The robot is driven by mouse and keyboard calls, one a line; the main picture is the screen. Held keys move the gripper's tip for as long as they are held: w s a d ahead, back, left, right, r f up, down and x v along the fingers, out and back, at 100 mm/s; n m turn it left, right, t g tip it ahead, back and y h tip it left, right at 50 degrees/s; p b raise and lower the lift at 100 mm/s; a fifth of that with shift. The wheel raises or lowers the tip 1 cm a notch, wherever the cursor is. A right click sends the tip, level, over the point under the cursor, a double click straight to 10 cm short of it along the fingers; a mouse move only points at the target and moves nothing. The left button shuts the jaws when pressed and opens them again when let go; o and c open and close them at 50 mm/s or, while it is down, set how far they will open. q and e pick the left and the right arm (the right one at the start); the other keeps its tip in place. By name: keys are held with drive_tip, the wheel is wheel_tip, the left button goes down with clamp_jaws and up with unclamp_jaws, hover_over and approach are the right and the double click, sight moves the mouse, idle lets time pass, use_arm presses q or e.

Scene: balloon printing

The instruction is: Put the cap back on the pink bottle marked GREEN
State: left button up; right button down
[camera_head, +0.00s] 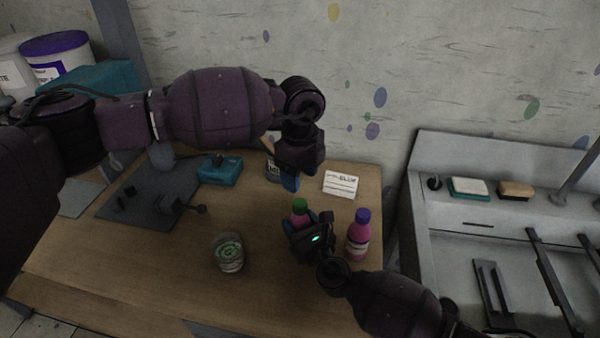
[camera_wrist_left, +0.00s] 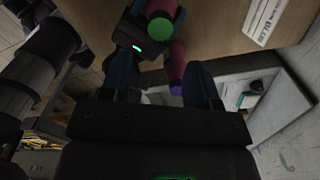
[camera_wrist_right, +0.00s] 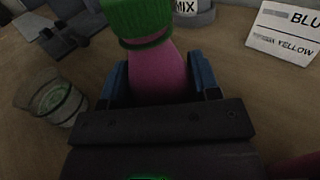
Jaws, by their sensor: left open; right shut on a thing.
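A pink bottle (camera_wrist_right: 158,75) stands upright between the fingers of my right gripper (camera_wrist_right: 160,84), which is shut on it. A green cap (camera_wrist_right: 138,20) sits on the bottle's top, with a thin green ring just below it; whether it is fully seated I cannot tell. The cap also shows in the head view (camera_head: 300,206). The bottle's marking is hidden. My left gripper (camera_head: 290,184) is open and empty above the green cap, pointing down. In the left wrist view the green cap (camera_wrist_left: 159,27) lies beyond its open fingers.
A second pink bottle with a purple cap (camera_head: 358,236) stands right of my right gripper. A glass (camera_head: 229,253) stands to the left. A label card (camera_head: 341,186), a MIX container (camera_head: 273,170) and a teal box (camera_head: 219,171) are behind. The front-left table is clear.

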sight(300, 203)
use_arm(q)
drive_tip(key=shift+n, duration=0.3)
drive_tip(key=shift+f, duration=4)
